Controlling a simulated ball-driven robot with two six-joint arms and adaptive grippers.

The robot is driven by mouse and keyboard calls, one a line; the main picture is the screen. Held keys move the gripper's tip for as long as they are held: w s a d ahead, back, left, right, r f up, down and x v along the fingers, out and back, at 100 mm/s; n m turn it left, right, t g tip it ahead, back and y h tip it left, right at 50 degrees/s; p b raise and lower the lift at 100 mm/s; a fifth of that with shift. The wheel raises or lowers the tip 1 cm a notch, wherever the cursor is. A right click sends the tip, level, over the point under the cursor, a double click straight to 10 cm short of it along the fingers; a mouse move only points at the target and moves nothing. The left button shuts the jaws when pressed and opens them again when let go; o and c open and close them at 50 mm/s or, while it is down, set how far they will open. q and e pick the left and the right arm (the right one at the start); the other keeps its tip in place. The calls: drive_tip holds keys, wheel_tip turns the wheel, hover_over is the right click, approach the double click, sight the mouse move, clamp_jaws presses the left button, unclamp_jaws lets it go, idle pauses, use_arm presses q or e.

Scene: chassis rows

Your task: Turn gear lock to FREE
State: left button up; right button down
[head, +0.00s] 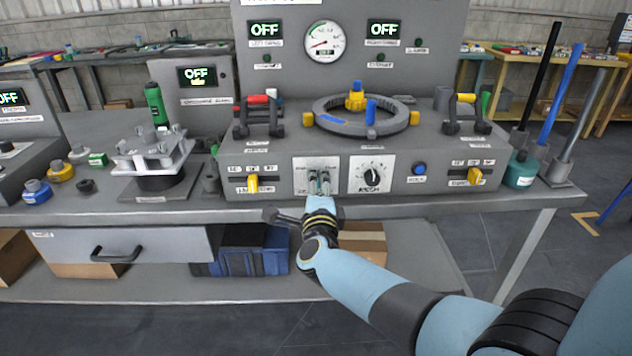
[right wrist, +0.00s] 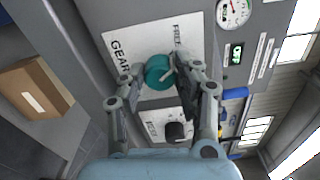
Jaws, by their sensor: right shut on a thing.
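The gear lock is a round teal knob (right wrist: 159,72) with a white pointer mark, on a white plate (right wrist: 120,38) lettered GEAR and FREE. In the right wrist view the mark slants toward the upper right, but a finger partly covers that side. My right gripper (right wrist: 157,77) has its fingers on both sides of the knob and is shut on it. In the head view my right gripper (head: 319,184) is at the front of the grey console, over the gear lock's plate (head: 299,174), and hides most of the knob. My left gripper is in neither view.
Right of the lock is a black dial (head: 372,175) on a white plate, then a blue button (head: 419,169). Yellow slide levers (head: 252,184) flank the panel. A ring wheel (head: 328,120) and handles sit on top. A drawer (head: 125,250) is at lower left.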

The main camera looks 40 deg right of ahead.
drive_tip(key=shift+n, duration=0.9)
drive_tip(key=c, duration=0.9)
unclamp_jaws()
drive_tip(key=shift+c, duration=0.2)
drive_tip(key=v, duration=1.2)
drive_tip(key=shift+s, duration=0.1)
